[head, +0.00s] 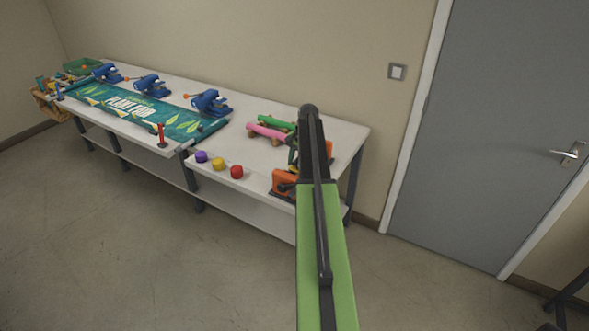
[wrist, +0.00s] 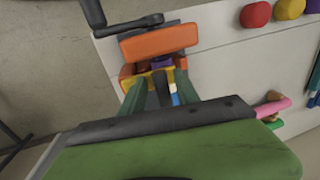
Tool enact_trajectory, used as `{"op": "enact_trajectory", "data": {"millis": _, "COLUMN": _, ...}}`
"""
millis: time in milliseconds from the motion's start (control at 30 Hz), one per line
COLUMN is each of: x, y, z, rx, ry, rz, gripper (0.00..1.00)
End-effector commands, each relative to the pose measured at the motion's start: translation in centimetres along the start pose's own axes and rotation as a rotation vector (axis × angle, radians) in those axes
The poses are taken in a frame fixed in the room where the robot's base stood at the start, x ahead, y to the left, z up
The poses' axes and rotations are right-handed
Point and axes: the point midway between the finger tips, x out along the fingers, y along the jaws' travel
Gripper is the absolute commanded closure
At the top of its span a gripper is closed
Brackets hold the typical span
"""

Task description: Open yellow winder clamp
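An orange winder (wrist: 158,41) with a dark crank handle (wrist: 128,24) shows in the wrist view. A yellow part (wrist: 128,81), which looks like the yellow clamp, lies just below its orange block. My gripper (wrist: 160,82) reaches to the yellow part with two green fingers spread apart. Dark, blue and white bits show between the fingers. I see no clear grip, and whether the fingers touch the yellow part cannot be told. In the head view the orange winder (head: 283,184) sits at the table's right end, partly hidden behind my arm, and my fingertips are not clear.
Purple (head: 201,157), yellow (head: 218,164) and red (head: 237,172) knobs line the table's front edge. Pink (head: 268,133) and green (head: 276,122) rolls lie behind. A green banner (head: 132,104) and blue devices (head: 210,102) are left. Floor in front is clear; a grey door (head: 485,130) stands right.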

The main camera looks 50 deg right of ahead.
Motion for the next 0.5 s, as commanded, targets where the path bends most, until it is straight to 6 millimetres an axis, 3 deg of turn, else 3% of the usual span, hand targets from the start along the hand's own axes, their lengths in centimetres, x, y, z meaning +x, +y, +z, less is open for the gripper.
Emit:
{"op": "enact_trajectory", "data": {"millis": 67, "x": -0.10, "y": -0.01, "z": 0.00, "rx": 0.000, "ry": 0.000, "rz": 0.000, "gripper": 0.62}}
{"op": "enact_trajectory", "data": {"millis": 367, "x": -0.10, "y": 0.07, "z": -0.02, "rx": 0.001, "ry": 0.000, "rz": 0.001, "gripper": 1.00}}
{"op": "enact_trajectory", "data": {"millis": 500, "x": -0.10, "y": 0.15, "z": -0.03, "rx": 0.001, "ry": -0.001, "rz": 0.002, "gripper": 1.00}}
